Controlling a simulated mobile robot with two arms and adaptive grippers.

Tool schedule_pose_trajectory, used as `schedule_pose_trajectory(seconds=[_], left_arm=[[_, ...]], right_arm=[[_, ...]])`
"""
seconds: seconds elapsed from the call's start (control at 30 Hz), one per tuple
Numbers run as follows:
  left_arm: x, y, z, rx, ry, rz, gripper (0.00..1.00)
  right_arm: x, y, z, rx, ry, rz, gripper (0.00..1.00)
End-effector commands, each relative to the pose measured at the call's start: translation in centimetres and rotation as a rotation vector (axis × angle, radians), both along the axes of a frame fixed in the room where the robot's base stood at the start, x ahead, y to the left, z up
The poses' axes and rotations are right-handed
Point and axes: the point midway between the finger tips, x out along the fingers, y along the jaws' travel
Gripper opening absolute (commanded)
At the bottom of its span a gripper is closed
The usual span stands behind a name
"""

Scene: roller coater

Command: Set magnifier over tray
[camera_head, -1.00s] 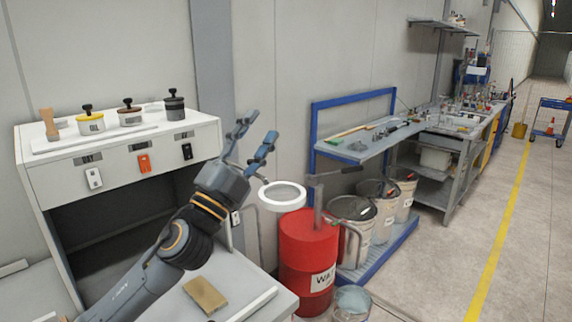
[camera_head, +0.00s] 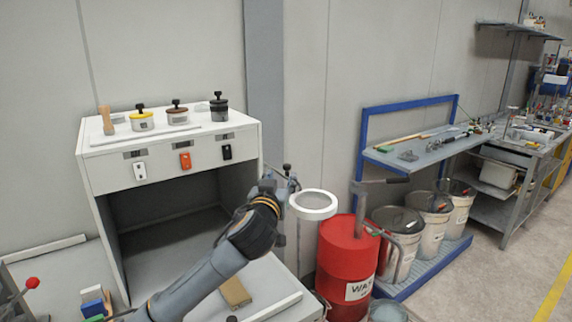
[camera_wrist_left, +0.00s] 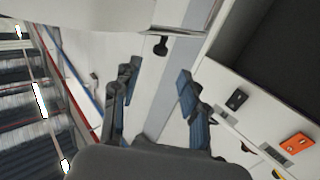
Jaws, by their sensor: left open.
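The magnifier (camera_head: 313,204) is a white ring with a lens on a thin grey arm, right of the cabinet and in front of the red drum. My left gripper (camera_head: 283,180) is just left of the ring, open and empty, partly hidden behind its own wrist. In the left wrist view, its fingers (camera_wrist_left: 158,75) are spread apart. A small black knob (camera_wrist_left: 160,45) shows just beyond them, below a white curved part at the top. A pale flat surface (camera_head: 275,285) with a raised edge lies below the magnifier; I cannot tell whether it is the tray.
A tan block (camera_head: 235,292) lies on that surface. The white cabinet (camera_head: 110,172) holds several lidded pots on top and switches on its front. The red drum (camera_head: 345,258) stands close behind the magnifier. A blue-framed bench (camera_head: 425,152) with several buckets is at the right.

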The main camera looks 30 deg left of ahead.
Motion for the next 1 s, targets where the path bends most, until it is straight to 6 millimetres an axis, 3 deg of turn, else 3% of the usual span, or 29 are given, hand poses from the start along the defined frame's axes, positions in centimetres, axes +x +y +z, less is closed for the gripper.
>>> schedule_pose_trajectory(seconds=[0.1,0.3,0.73,0.77,0.97,1.0], left_arm=[[2.3,1.0,0.4,0.001,0.001,0.002,0.44],[4.9,2.0,0.2,0.002,0.001,0.001,0.44],[5.9,2.4,0.0,0.001,-0.001,-0.001,0.44],[5.9,2.4,0.0,0.001,-0.001,-0.001,0.42],[5.9,2.4,0.0,0.002,0.0,-0.001,0.01],[5.9,2.4,0.0,0.002,0.0,-0.001,0.0]], right_arm=[[0.0,0.0,1.2,0.0,0.0,0.0,0.4],[0.0,0.0,2.0,0.0,0.0,0.0,0.4],[0.1,-0.1,2.2,-0.001,-0.001,-0.003,0.4],[0.1,-0.1,2.2,-0.001,-0.001,-0.003,0.4],[0.1,-0.1,2.2,-0.001,-0.001,-0.003,0.4],[0.1,-0.1,2.2,-0.001,-0.001,-0.003,0.4]])
